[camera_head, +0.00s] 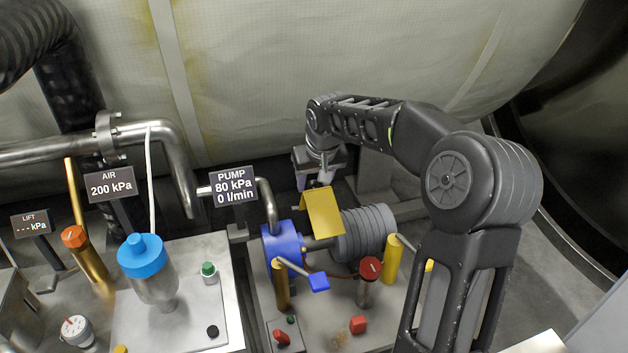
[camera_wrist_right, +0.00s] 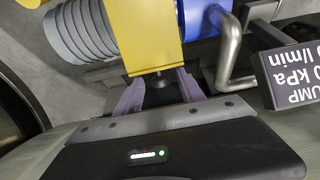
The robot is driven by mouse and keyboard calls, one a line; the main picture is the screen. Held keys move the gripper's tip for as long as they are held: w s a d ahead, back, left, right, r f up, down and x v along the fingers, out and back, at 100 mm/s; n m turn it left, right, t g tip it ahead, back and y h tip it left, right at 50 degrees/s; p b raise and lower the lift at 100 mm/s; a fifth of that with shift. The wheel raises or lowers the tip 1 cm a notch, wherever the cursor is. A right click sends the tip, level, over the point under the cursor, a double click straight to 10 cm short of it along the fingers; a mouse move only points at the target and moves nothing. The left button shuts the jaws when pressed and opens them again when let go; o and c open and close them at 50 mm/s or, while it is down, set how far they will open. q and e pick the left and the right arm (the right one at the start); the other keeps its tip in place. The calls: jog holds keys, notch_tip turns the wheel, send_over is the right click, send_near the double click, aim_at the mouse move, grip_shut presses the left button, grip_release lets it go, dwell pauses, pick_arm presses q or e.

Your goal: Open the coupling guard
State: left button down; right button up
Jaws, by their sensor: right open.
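The yellow coupling guard (camera_head: 322,212) is a bent plate over the shaft between the blue pump and the grey ribbed motor. My right gripper (camera_head: 312,184) is just behind the guard, coming down from the far side. In the right wrist view the guard (camera_wrist_right: 146,38) fills the upper middle, and my right gripper (camera_wrist_right: 160,92) is open with its two pale purple fingers spread. A small dark knob or tab at the guard's edge shows between the fingers; I cannot tell whether they touch it. My left gripper is not in view.
The blue pump (camera_head: 281,243) with its bent pipe stands left of the guard, the ribbed motor (camera_head: 364,232) right. A blue-handled lever (camera_head: 318,282), a red knob (camera_head: 370,268) and yellow posts stand in front. The pump sign (camera_head: 234,187) is close to the left.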

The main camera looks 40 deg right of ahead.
grip_shut()
dwell(0.5)
dwell(1.0)
